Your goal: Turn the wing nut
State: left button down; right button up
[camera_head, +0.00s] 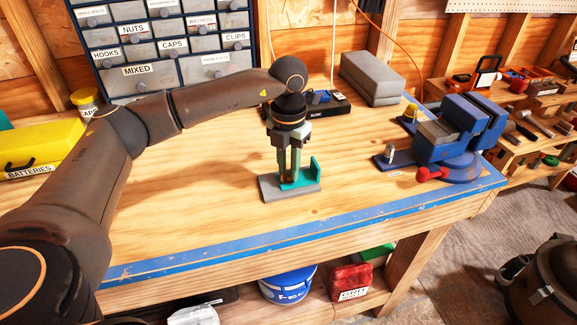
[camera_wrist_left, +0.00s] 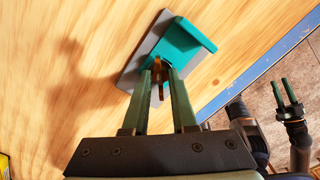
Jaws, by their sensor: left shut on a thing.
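A grey base plate (camera_head: 272,192) with a teal upright bracket (camera_head: 315,168) lies on the workbench, near its front edge. My left gripper (camera_head: 289,178) points straight down over it, its fingers reaching to the bracket. In the left wrist view, the brass-coloured wing nut (camera_wrist_left: 161,68) sits between the two fingertips beside the teal bracket (camera_wrist_left: 190,45). My left gripper (camera_wrist_left: 161,72) is shut on it. The fingers hide most of the wing nut in the head view. My right gripper (camera_wrist_left: 284,92) is off the bench in the left wrist view, its fingers apart and empty.
A blue vise (camera_head: 455,128) stands at the bench's right end. Behind are a drawer cabinet (camera_head: 160,45), a grey box (camera_head: 372,78) and a small black tray (camera_head: 325,107). A yellow batteries case (camera_head: 40,148) is at the left. The bench front is clear.

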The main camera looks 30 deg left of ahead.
pick_arm(q)
jog(key=m, duration=0.4)
jog(key=shift+b, duration=0.4)
jog(key=m, duration=0.4)
jog(key=shift+m+b, duration=0.3)
jog(key=m, duration=0.4)
jog(key=shift+m, duration=0.3)
jog(key=m+b, duration=0.1)
jog(key=m, duration=0.3)
jog(key=shift+m, duration=0.3)
jog(key=m, duration=0.3)
jog(key=shift+m, duration=0.3)
jog(key=m, duration=0.4)
jog(key=shift+b, duration=0.35)
jog(key=m, duration=0.5)
jog(key=shift+r, duration=0.1)
jog(key=shift+m, duration=2.1)
